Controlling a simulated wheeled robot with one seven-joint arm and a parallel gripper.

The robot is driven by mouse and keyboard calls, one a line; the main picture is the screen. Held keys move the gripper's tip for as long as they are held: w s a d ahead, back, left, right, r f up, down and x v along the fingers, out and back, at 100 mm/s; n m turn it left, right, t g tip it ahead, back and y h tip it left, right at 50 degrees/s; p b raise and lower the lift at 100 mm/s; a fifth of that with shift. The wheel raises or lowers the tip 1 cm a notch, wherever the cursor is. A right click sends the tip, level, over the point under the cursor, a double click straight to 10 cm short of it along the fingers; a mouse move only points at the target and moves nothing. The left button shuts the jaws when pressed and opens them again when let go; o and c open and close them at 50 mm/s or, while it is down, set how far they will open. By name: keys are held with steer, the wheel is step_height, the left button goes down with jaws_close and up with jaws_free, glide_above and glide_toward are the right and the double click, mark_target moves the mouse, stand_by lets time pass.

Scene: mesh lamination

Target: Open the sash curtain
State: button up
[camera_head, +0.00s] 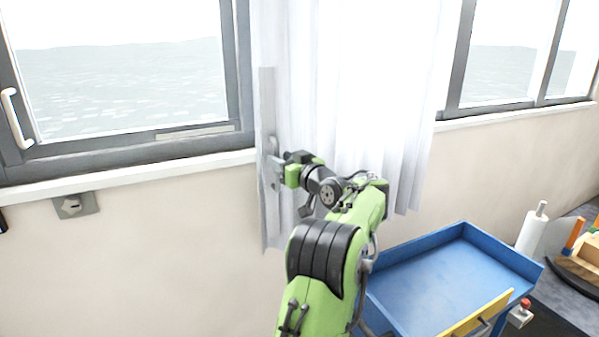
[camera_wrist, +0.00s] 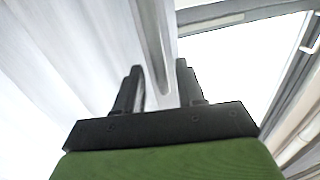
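The white sash curtain (camera_head: 360,70) hangs in folds between two window panes. A grey vertical edge strip (camera_head: 267,100) with a grey handle (camera_head: 275,143) runs down its left edge. My gripper (camera_head: 282,160) is at this strip, close by the handle; my wrist partly hides the contact. In the wrist view, the two dark fingers of my gripper (camera_wrist: 158,88) stand apart. A narrow grey bar (camera_wrist: 153,45), apparently the handle, comes down between them, with gaps visible beside it. The curtain (camera_wrist: 60,55) fills the left of that view.
The left window (camera_head: 120,80) has a white handle and a sill below. The right window (camera_head: 500,60) is beyond the curtain. A blue tray-topped cart (camera_head: 400,250) stands below right, near my arm. A grey wall fitting (camera_head: 75,205) is at left.

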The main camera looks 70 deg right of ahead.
steer(key=b+v, duration=0.1)
steer(key=v, duration=1.1)
steer(key=shift+s+a, duration=0.2)
steer(key=shift+a, duration=0.05)
